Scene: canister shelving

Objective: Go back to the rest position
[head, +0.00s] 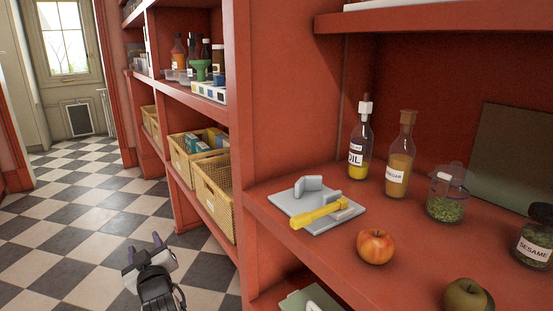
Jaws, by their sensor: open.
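My gripper (146,250) shows at the lower left of the head view, over the checkered floor. Its two fingers stand apart, and nothing shows between them. It is left of the red shelving and touches nothing that I can see. The rest of my arm runs out of the bottom of the view.
The red shelf (330,256) at right holds an oil bottle (360,145), a vinegar bottle (400,160), jars, an apple (375,246) and a grey holder with a yellow-handled tool (318,214). Wicker baskets (214,195) fill a lower shelf. The floor (85,215) at left is clear.

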